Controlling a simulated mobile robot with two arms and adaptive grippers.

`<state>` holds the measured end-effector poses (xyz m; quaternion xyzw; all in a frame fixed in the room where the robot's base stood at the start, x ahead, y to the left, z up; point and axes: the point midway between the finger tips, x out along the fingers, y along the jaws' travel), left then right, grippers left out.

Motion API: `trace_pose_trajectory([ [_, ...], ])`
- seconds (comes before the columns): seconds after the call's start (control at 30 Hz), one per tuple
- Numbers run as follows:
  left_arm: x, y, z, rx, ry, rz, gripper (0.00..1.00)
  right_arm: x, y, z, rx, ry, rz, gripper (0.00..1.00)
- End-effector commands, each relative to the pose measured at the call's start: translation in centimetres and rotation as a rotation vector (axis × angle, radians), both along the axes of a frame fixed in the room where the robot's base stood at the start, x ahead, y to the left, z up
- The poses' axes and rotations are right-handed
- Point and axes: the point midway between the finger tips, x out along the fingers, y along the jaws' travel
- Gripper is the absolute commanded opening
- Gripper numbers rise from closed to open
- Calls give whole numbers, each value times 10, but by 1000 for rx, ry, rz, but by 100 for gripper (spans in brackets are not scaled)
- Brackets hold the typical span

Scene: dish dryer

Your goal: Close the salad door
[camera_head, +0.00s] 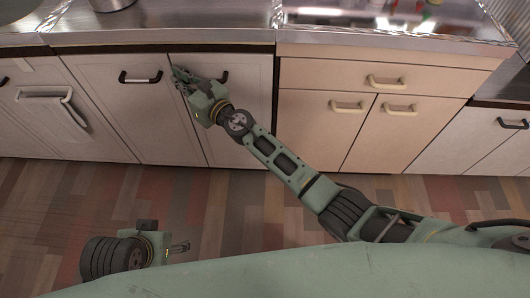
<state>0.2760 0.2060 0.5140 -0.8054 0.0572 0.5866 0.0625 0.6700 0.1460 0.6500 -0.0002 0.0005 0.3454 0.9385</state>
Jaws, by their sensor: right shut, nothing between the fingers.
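No label marks one door as the salad door. A white door (233,130) with a black handle (224,77) stands in the lower row, partly hidden by my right gripper and arm. It looks flush with the front. My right gripper (177,73) is shut and empty, at the upper left edge of this door, between its handle and the handle of the white door (140,120) to the left. Whether it touches the door cannot be told. My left gripper (183,248) is low at the left, over the floor and away from the doors; its finger opening is unclear.
Beige doors (325,125) and a drawer (390,76) stand to the right. A metal countertop (170,36) runs above. The wood floor (60,210) before the cabinets is clear.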

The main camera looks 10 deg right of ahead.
Motion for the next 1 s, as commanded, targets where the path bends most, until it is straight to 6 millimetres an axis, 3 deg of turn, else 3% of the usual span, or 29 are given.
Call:
trace_pose_trajectory([
  [1.0,1,0,-3,0,-2,0,63,9,-5,1,1,-2,-5,0],
])
